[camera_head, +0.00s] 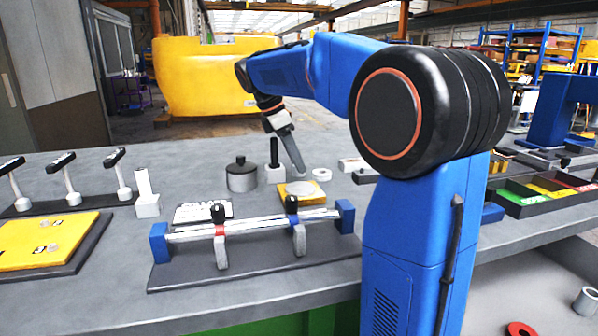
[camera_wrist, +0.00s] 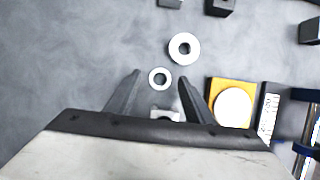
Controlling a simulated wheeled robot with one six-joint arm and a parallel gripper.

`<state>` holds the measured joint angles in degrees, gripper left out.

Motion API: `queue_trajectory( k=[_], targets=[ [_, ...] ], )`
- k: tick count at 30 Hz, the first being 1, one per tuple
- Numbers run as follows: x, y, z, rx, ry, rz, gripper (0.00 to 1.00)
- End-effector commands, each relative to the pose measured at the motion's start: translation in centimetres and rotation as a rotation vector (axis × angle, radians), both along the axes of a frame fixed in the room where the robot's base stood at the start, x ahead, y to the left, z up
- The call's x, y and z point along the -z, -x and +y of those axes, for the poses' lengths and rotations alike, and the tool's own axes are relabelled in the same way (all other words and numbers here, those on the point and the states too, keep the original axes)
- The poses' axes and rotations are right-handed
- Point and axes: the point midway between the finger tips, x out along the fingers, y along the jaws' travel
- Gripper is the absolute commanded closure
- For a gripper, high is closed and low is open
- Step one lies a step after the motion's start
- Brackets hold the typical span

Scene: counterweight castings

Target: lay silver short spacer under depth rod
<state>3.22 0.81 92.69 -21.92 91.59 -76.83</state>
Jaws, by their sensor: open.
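My gripper (camera_head: 297,170) is open above the rear middle of the bench; its fingers (camera_wrist: 160,82) also show in the wrist view. Between the fingertips in that view is a small silver ring (camera_wrist: 159,78), with nothing gripped. A larger silver ring (camera_wrist: 184,49) lies just beyond it. One pale ring (camera_head: 321,174) shows right of my gripper in the head view; I cannot tell which of the two it is, or which is the short spacer. A black upright rod on a pale block (camera_head: 275,174) stands left of my gripper; I cannot tell if it is the depth rod.
A yellow plate with a pale disc (camera_wrist: 233,105) lies right of the fingers. A grey lidded cylinder (camera_head: 242,178) stands to the left. A rail fixture with blue ends (camera_head: 160,243) sits in front. Colored bins (camera_head: 528,199) are at right, a yellow board (camera_head: 38,242) at left.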

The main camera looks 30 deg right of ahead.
Motion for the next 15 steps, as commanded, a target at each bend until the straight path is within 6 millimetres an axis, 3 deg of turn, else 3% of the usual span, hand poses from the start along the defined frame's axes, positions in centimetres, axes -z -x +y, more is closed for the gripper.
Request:
queue_trajectory(
  k=[10, 11, 15],
  targets=[
    [0.81, 0.11, -0.34, 0.000, 0.000, 0.000, 0.52],
    [0.81, 0.11, -0.34, 0.000, 0.000, 0.000, 0.55],
    [0.82, 0.11, -0.33, 0.000, 0.000, 0.000, 0.88]
  ],
)
